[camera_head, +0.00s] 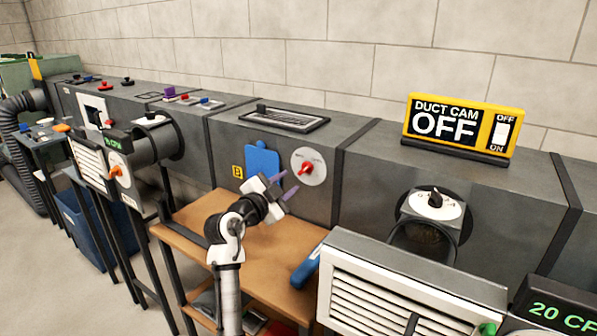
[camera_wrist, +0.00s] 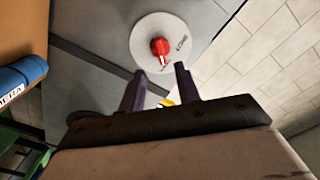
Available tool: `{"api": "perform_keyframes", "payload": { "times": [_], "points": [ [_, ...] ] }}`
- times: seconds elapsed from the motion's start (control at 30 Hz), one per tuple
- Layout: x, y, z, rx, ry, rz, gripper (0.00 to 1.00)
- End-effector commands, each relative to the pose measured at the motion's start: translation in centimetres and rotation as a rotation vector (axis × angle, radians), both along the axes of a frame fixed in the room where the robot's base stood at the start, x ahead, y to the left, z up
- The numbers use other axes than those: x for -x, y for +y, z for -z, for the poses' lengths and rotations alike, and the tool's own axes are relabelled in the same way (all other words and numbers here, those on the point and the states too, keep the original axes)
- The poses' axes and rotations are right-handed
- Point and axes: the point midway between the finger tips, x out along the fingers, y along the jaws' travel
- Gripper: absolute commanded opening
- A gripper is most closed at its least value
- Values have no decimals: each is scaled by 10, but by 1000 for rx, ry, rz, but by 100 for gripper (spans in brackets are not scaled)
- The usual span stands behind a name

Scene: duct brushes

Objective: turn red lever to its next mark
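The red lever (camera_head: 306,168) sits on a round white dial plate on the front of the grey duct. In the wrist view the red lever (camera_wrist: 160,47) is near the middle of its white plate (camera_wrist: 150,28), with small dark lettering beside it. My gripper (camera_head: 290,183) is just left of and below the lever in the head view. In the wrist view its two purple-grey fingers (camera_wrist: 158,82) are spread apart with nothing between them. The fingertips point at the plate and appear short of the lever.
A blue plate (camera_head: 262,160) and a yellow label (camera_head: 238,172) are left of the dial. A wooden bench (camera_head: 190,225) is below my arm, with a blue cylinder (camera_head: 308,268) at its right. A louvred grille (camera_head: 400,295) stands at the front right. A "DUCT CAM OFF" sign (camera_head: 460,125) stands on the duct.

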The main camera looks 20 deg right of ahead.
Motion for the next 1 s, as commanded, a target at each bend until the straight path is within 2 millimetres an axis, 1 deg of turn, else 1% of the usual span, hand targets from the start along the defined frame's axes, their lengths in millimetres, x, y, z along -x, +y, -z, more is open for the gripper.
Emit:
{"api": "perform_keyframes", "payload": {
  "times": [0.03,0.1,0.3,0.5,0.77,0.87,1.0],
  "points": [
    [-7,-10,-2,-2,1,2,33],
    [-16,-21,-2,-2,1,1,33],
    [-35,-45,-1,-1,1,0,33],
    [-43,-54,-1,0,-1,-2,33],
    [-43,-54,0,0,0,-3,33],
    [-43,-54,0,0,0,-3,21],
    [-43,-54,0,0,0,-3,3]
  ]
}}
